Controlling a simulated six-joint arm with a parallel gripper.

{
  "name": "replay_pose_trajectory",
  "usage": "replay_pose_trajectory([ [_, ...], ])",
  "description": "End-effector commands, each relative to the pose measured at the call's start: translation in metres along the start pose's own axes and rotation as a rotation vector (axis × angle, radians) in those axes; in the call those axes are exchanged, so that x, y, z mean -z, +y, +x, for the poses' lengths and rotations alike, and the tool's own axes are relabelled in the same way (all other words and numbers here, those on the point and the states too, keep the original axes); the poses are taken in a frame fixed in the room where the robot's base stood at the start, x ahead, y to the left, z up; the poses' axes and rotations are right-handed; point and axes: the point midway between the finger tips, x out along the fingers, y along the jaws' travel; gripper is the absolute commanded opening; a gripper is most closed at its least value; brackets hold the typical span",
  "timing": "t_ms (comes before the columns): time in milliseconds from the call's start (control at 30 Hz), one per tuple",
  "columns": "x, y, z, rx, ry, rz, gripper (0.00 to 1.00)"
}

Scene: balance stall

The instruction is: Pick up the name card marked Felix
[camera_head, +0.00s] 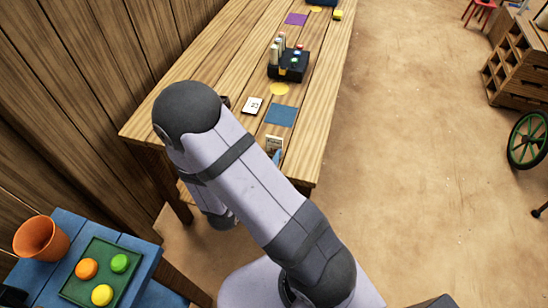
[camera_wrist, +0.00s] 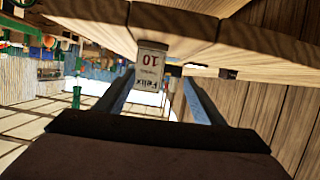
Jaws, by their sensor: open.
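The name card (camera_wrist: 150,66) reads "Felix" and "10", appearing upside down in the wrist view at the table's edge. In the head view a small bluish fingertip (camera_head: 277,157) shows just below the card; my arm hides the rest of the gripper.
A black holder (camera_head: 290,68) with bottles stands beyond. A blue side table (camera_head: 60,230) holds an orange pot (camera_head: 41,238) and a green tray (camera_head: 82,260).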

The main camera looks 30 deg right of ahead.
Motion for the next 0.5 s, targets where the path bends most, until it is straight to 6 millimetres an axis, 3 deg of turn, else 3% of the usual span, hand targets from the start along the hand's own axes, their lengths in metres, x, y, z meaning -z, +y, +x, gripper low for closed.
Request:
replay_pose_trajectory([
  [33,-0.009,0.009,0.008,-0.023,0.054,-0.012,0.62],
  [133,-0.001,0.023,0.012,-0.051,0.165,-0.021,0.62],
  [300,0.018,0.025,0.012,-0.014,0.287,0.016,0.62],
  [500,0.026,0.024,0.01,0.005,0.337,0.032,0.62],
])
